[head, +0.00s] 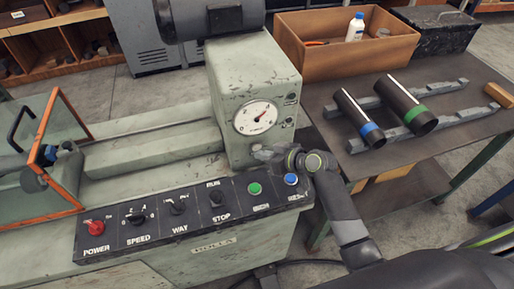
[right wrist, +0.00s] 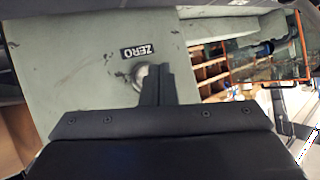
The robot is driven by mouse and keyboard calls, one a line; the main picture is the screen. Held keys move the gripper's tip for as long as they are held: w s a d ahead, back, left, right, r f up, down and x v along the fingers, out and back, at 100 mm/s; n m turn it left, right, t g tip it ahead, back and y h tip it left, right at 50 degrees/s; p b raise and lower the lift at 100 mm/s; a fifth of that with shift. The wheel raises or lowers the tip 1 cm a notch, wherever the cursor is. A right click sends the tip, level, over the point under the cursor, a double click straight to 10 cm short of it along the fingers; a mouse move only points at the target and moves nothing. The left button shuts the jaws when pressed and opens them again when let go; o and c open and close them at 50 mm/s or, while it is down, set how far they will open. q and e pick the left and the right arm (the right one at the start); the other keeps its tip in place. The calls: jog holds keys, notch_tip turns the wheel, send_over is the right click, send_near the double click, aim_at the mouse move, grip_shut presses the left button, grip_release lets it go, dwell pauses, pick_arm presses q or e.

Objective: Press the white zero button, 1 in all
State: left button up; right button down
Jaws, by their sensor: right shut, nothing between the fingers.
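The white zero button (right wrist: 138,76) shows in the right wrist view as a pale round knob below the ZERO label (right wrist: 138,51) on the grey-green housing. The fingers partly cover it. My right gripper (right wrist: 157,82) is shut and empty, its fingertips right beside or over the button; I cannot tell whether they touch it. In the head view the right gripper (head: 264,153) is at the lower front of the housing (head: 240,85), below the round dial (head: 257,117), and I cannot make out the button there. My left gripper is not in view.
Below the gripper is a black control panel (head: 150,235) with a red button (head: 96,227), knobs, a green button (head: 254,188) and a blue button (head: 291,179). A table at right holds two dark pipes (head: 402,103) and a wooden box (head: 340,60). An orange-framed guard (head: 45,150) stands left.

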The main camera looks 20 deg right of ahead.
jog(key=shift+w, duration=0.3)
jog(key=shift+w, duration=0.4)
dwell(0.6)
jog(key=shift+s, duration=0.9)
jog(key=shift+s+p, duration=0.3)
jog(key=p, duration=0.1)
send_over(269, 184)
jog(key=shift+a, duration=0.1)
dwell(0.7)
